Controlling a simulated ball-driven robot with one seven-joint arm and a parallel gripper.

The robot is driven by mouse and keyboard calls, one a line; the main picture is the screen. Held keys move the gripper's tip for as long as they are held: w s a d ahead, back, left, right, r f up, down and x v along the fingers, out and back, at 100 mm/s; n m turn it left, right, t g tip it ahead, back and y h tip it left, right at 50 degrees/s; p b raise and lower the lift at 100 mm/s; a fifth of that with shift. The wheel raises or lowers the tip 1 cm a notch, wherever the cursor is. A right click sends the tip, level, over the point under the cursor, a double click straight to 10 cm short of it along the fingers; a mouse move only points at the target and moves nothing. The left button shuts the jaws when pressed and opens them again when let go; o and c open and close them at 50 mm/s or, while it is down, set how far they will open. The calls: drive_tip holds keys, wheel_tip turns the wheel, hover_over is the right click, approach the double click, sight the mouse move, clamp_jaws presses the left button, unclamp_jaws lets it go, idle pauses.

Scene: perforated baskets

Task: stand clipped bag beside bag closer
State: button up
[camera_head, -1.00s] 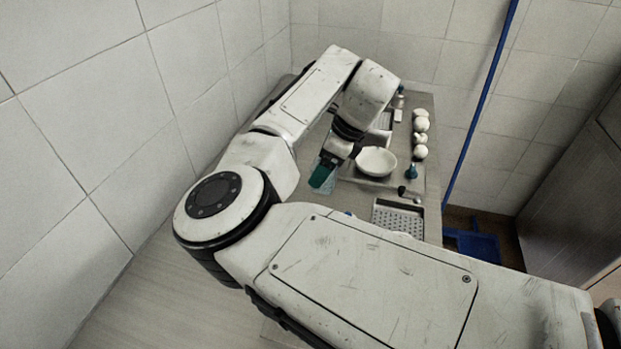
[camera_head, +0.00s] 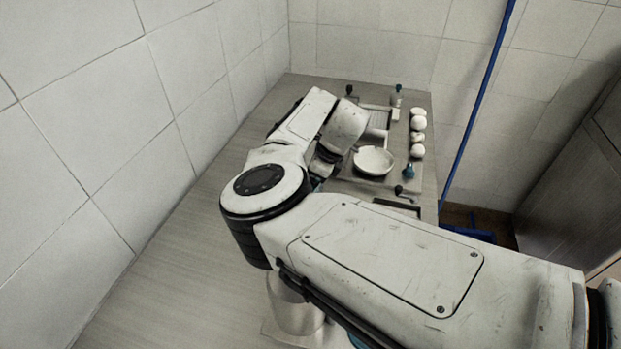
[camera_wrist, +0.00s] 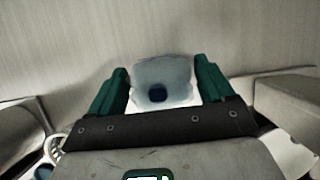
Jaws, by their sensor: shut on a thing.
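My gripper (camera_wrist: 162,80) has green fingers, one on each side of a pale, see-through bag (camera_wrist: 165,72) with a dark blue spot low on its front. It is shut on the bag, which appears upright in the wrist view. In the head view my own arm hides the bag and most of the gripper. I cannot make out the bag closer for certain in either view.
A white bowl (camera_head: 374,162) stands on the counter beyond my arm. Several round white items (camera_head: 418,133) line the right edge. A teal-topped item (camera_head: 409,170) stands near the bowl. The counter's left side (camera_head: 185,215) is bare. A blue pole (camera_head: 475,110) stands at right.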

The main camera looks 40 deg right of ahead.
drive_tip(key=shift+f, duration=0.15)
drive_tip(key=o, duration=1.1)
